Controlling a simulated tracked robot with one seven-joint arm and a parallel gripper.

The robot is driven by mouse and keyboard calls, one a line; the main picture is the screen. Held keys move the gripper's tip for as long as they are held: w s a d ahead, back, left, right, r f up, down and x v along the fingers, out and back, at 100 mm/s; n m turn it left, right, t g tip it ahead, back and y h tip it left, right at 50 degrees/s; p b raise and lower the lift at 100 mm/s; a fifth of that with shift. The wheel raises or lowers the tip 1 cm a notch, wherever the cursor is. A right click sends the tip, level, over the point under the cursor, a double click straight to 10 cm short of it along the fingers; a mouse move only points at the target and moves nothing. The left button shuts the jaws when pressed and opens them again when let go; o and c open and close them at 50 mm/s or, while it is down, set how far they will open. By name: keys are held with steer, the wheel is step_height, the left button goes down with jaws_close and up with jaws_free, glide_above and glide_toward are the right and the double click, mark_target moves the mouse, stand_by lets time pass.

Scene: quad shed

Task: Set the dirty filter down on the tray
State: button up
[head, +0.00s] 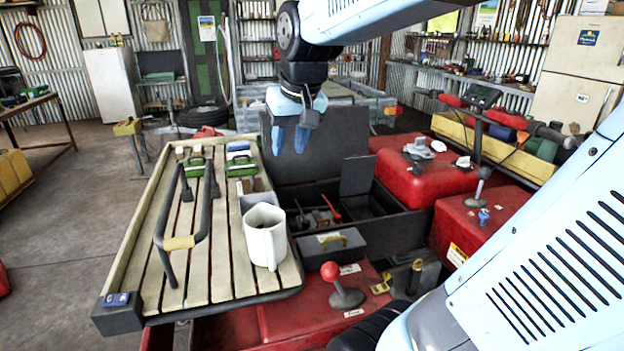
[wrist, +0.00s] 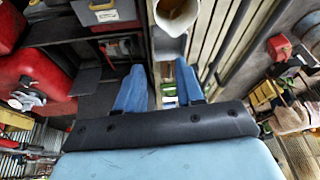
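My gripper (head: 294,122) hangs high over the inner side of the slatted rack, its blue fingers pointing down. In the wrist view the fingers (wrist: 158,75) stand apart with nothing held between them. A small grey tray (head: 246,204) lies on the rack behind a white mug (head: 265,240), which hides part of it. The tray also shows in the wrist view (wrist: 168,48), just beyond the fingertips and below them. I cannot make out a dirty filter for sure in either view. Pale parts (head: 420,148) lie on the red bodywork to the right.
The slatted rack (head: 210,262) also carries a dark bent handle frame (head: 207,205) and green boxes (head: 241,168). An open black compartment (head: 365,203) lies to its right. A red-knobbed lever (head: 331,272) stands at the front. My arm crosses the right side.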

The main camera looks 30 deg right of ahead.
steer(key=s+f+t, duration=0.1)
steer(key=s+f, duration=0.2)
steer(key=s, duration=0.7)
steer(key=shift+s+a+f+n, duration=0.15)
steer(key=shift+s+a+n, duration=0.15)
steer(key=shift+s+a, duration=0.05)
